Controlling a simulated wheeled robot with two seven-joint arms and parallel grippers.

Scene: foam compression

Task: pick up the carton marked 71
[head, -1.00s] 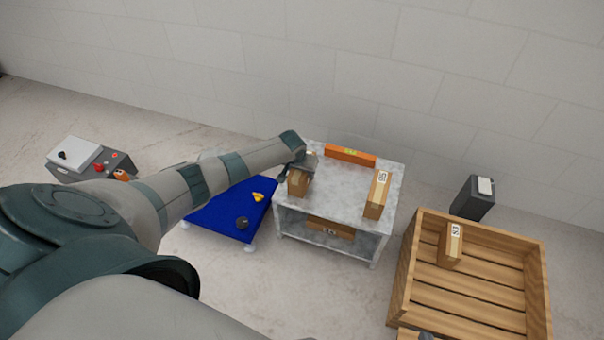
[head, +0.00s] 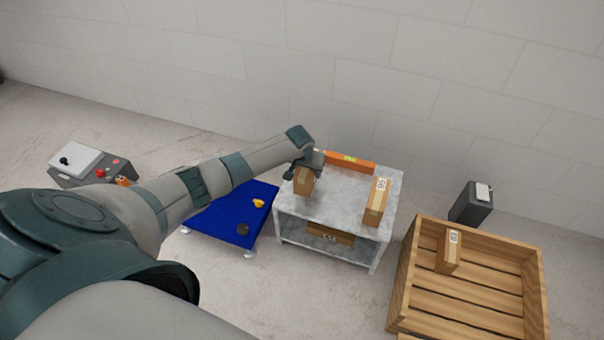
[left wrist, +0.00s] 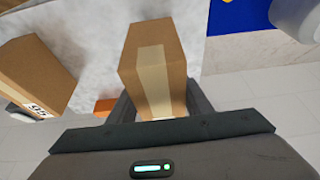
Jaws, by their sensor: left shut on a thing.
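My left gripper (head: 309,168) is shut on a brown carton (head: 304,183) over the left part of the grey table (head: 338,190). In the left wrist view the held carton (left wrist: 154,65) sits between the fingers, with a pale tape strip facing the camera. No number shows on its visible faces. A second carton (head: 377,203) stands upright at the table's right side; its label is too small to read surely. It also shows at the left of the left wrist view (left wrist: 35,72). My right gripper is not in view.
An orange bar (head: 349,162) lies at the table's back edge. Another carton (head: 330,234) lies on the lower shelf. A wooden crate (head: 402,283) at the right holds one carton (head: 448,251). A blue platform (head: 215,220) with small objects stands left of the table.

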